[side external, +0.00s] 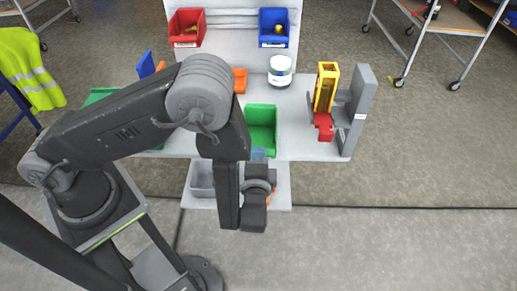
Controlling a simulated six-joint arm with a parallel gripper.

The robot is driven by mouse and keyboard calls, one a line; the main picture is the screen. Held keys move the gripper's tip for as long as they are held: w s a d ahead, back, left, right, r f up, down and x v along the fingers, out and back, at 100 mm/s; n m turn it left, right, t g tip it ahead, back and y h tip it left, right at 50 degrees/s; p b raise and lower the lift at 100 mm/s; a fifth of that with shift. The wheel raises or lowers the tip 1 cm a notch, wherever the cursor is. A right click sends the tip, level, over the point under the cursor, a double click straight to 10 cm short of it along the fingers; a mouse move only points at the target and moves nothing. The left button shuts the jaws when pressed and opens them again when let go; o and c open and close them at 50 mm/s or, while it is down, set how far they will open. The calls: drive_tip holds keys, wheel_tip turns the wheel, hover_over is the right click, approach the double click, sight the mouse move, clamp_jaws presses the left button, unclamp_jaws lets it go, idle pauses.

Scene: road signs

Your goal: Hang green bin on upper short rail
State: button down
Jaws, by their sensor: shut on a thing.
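The green bin (262,125) is in the middle of the side external view, its open inside facing the camera and looking empty. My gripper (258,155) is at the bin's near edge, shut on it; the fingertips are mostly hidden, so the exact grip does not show. I cannot tell whether the bin touches the bench. Pale rails (231,25) cross the upright back panel between a red bin (187,28) at left and a blue bin (273,28) at right. I cannot tell which is the upper short rail.
A white jar (280,72) stands behind the green bin. A yellow and red device (325,100) on a grey stand (358,108) is to the right. A grey bin (202,178) sits on the lower shelf (281,190). My arm hides much of the bench's left side.

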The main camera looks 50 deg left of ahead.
drive_tip(key=v, duration=0.8)
drive_tip(key=shift+s+d, duration=0.25)
drive_tip(key=shift+s, duration=0.05)
drive_tip(key=shift+r, duration=0.1)
idle(1.1)
drive_tip(key=w+a+r, duration=0.3)
drive_tip(key=w+r, duration=0.2)
drive_tip(key=r, duration=0.3)
drive_tip(key=w+a+r, duration=0.4)
drive_tip(key=r, duration=0.5)
drive_tip(key=s+a+r, duration=0.1)
drive_tip(key=a+r, duration=0.6)
drive_tip(key=r, duration=0.3)
drive_tip(key=s+a+r, duration=0.1)
drive_tip(key=a+r, duration=0.6)
drive_tip(key=r, duration=0.2)
drive_tip(key=x, duration=2.1)
drive_tip(key=shift+a+f, duration=0.15)
drive_tip(key=shift+a, duration=0.05)
drive_tip(key=shift+s, duration=0.1)
